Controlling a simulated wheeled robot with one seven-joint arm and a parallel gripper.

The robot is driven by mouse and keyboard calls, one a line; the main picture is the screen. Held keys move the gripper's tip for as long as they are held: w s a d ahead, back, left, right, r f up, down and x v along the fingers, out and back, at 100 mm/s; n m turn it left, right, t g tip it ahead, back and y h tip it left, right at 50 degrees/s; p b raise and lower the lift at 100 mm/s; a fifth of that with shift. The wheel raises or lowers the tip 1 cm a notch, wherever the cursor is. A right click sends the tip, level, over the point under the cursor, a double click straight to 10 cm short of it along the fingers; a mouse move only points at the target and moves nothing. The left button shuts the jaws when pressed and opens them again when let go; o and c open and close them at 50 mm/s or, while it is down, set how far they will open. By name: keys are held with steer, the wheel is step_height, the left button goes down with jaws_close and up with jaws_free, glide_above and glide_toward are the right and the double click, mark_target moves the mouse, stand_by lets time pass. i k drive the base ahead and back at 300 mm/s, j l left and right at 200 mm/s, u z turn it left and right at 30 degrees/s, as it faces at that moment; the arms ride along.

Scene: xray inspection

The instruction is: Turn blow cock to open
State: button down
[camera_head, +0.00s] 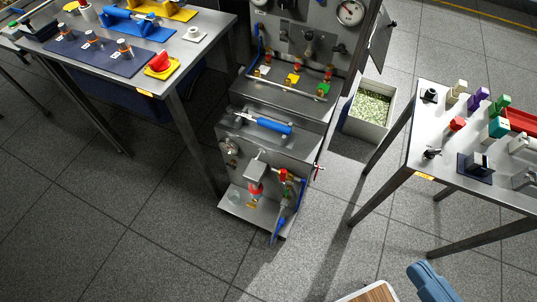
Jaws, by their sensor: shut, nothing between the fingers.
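A grey metal panel unit (268,148) with valves and pipes stands in the middle. On its low front shelf is an assembly with a red-topped fitting (284,175), a blue lever (278,230) pointing down at the front, and a red part (255,190). A small red handle (319,168) sticks out at the right side. Higher up, a pipe carries small red, yellow (293,78) and green (322,90) fittings. I cannot tell which of these is the blow cock, nor whether it is open. My gripper is not in view.
A steel table (188,62) with blue and yellow trays stands at the left. A grey bin (365,132) of green bits sits behind. The floor (150,240) in front of the unit is clear.

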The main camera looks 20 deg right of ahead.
mark_target(227, 166)
steer(key=i+j+u, duration=0.1)
steer(key=i+u, duration=0.15)
steer(key=u, duration=0.15)
steer(key=i+u, duration=0.25)
steer(key=u, duration=0.15)
